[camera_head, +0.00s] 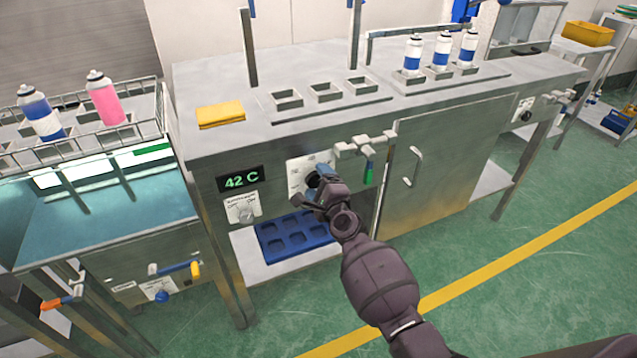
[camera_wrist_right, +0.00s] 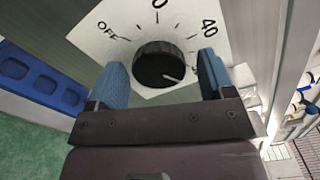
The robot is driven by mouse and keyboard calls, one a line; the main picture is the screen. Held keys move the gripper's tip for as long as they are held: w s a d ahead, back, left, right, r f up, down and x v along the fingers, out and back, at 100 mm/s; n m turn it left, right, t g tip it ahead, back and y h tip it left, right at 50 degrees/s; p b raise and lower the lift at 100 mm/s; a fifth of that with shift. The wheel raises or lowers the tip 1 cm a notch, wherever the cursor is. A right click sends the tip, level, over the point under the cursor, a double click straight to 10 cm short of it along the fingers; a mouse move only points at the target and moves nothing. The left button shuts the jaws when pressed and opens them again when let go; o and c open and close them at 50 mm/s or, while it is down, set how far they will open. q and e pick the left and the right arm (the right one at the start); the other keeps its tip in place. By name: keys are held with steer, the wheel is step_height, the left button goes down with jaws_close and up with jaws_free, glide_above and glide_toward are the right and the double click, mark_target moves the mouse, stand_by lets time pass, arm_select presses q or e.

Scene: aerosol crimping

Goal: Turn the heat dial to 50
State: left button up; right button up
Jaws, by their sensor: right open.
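The heat dial (camera_head: 313,180) is a black round knob on a white scale plate (camera_head: 300,171) on the front of the steel bench. In the right wrist view the dial (camera_wrist_right: 160,64) shows near, with OFF at the left and 40 at the upper right. Its white mark points right and slightly down, below the 40; the number there is hidden by a finger. My right gripper (camera_wrist_right: 162,80) is open, with one blue fingertip on each side of the dial; I cannot tell whether they touch it. A display (camera_head: 240,180) reads 42 C. My left gripper is not in view.
Valves with a green handle (camera_head: 369,172) are right of the dial. A blue tray (camera_head: 294,237) lies on the shelf below. A yellow cloth (camera_head: 220,115) and several cans (camera_head: 441,52) are on the benchtop.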

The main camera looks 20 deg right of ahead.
steer(key=shift+s, duration=0.1)
steer(key=shift+s, duration=0.6)
arm_select(q)
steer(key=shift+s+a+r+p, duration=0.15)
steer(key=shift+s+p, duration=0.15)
steer(key=shift+p, duration=0.55)
arm_select(e)
steer(key=s, duration=0.9)
steer(key=shift+s+d, duration=0.2)
